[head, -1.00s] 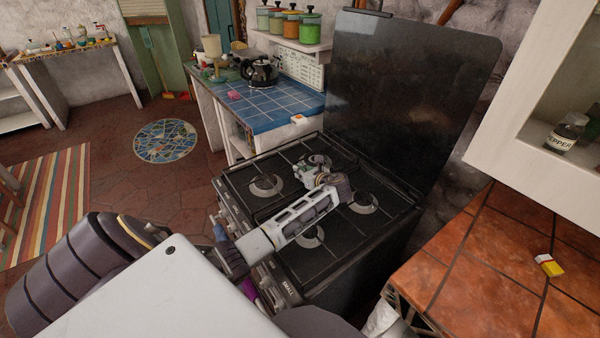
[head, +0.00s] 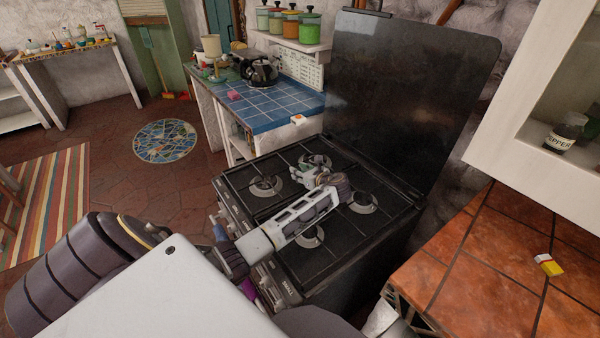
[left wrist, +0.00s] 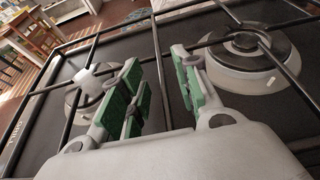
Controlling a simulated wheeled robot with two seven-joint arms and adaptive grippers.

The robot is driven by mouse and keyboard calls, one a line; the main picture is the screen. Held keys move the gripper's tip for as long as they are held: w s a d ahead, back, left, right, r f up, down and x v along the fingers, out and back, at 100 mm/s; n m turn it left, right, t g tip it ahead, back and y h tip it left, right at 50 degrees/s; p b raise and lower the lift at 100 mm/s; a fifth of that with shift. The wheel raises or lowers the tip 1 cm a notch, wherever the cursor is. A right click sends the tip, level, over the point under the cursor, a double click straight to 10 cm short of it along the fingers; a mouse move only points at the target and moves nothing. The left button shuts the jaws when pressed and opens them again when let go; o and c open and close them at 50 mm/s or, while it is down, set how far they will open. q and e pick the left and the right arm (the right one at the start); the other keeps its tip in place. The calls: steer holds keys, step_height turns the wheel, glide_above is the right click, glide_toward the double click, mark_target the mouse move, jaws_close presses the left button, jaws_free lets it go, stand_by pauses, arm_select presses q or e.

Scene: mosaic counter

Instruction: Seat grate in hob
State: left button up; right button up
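The dark grate (head: 283,160) lies over the burners of the black hob (head: 399,212); I cannot tell whether it sits flush. Its thin bars (left wrist: 156,45) also cross the left wrist view above the burners and the hob surface (left wrist: 125,52). My left gripper (head: 316,170) is low over the back middle of the hob. In the left wrist view its green-padded fingers (left wrist: 158,92) stand apart on either side of a grate bar, with gaps showing. The fingertips are small in the head view. My right gripper is not in view.
A raised black lid (head: 410,95) stands behind the hob. A blue-tiled counter (head: 270,108) with a kettle (head: 260,71) is at the left. A terracotta-tiled counter (head: 490,275) and a white cabinet (head: 520,125) are at the right.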

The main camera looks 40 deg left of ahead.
arm_select(q)
steer(key=shift+s+d+f, duration=0.2)
steer(key=shift+d+f, duration=0.15)
steer(key=shift+d, duration=0.2)
steer(key=shift+s+d+f, duration=0.2)
steer(key=shift+d+f, duration=0.15)
steer(key=shift+d, duration=0.2)
steer(key=v, duration=0.3)
steer(key=shift+w+d+r, duration=0.1)
steer(key=shift+w+r, duration=0.05)
steer(key=shift+r, duration=0.3)
steer(key=d+r, duration=0.1)
steer(key=s+d+r, duration=0.1)
steer(key=shift+d+r, duration=0.2)
steer(key=shift+d, duration=0.05)
steer(key=shift+w+a+f, duration=0.15)
steer(key=shift+a, duration=0.1)
